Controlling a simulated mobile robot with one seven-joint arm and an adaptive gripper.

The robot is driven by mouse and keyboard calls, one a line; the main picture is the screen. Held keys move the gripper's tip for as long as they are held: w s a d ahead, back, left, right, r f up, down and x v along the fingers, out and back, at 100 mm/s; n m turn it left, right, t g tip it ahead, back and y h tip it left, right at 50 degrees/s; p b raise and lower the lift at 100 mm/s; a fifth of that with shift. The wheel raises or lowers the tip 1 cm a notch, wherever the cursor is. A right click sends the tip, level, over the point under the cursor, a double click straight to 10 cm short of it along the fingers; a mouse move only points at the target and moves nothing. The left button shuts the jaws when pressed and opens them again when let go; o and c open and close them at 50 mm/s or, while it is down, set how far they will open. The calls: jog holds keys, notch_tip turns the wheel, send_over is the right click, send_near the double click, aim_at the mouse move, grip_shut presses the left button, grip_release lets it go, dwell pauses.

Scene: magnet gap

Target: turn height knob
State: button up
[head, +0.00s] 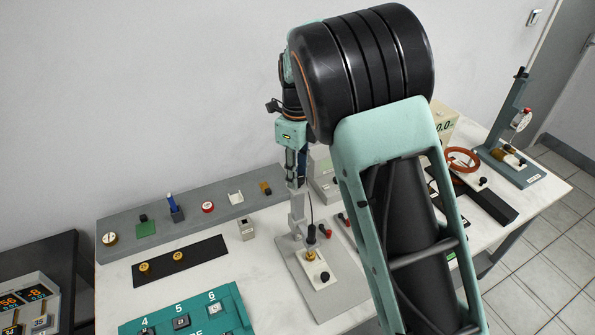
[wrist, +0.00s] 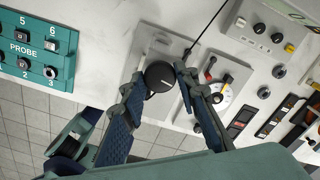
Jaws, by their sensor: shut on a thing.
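A round black knob (wrist: 160,73) sits between the two fingers of my gripper (wrist: 159,80) in the wrist view. The fingers are shut on it, one on each side. In the head view my gripper (head: 296,168) is at the upper part of a grey stepped post (head: 297,212), and the knob cannot be made out there. The post rises from a light grey base plate (head: 335,290). A white block (head: 319,275) with a brass piece (head: 311,255) is on that plate. A thin black cable runs by the post.
A teal probe box (head: 190,315) stands at the front left; it also shows in the wrist view (wrist: 38,72). A black strip (head: 180,263) with brass knobs and a long grey rack (head: 185,213) lie left of the post. My arm hides much of the right.

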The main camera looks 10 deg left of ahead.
jog(key=shift+m, duration=0.6)
jog(key=o, duration=1.1)
jog(key=shift+o, duration=0.2)
jog(key=shift+r, duration=0.1)
notch_tip(320, 180, up, 12)
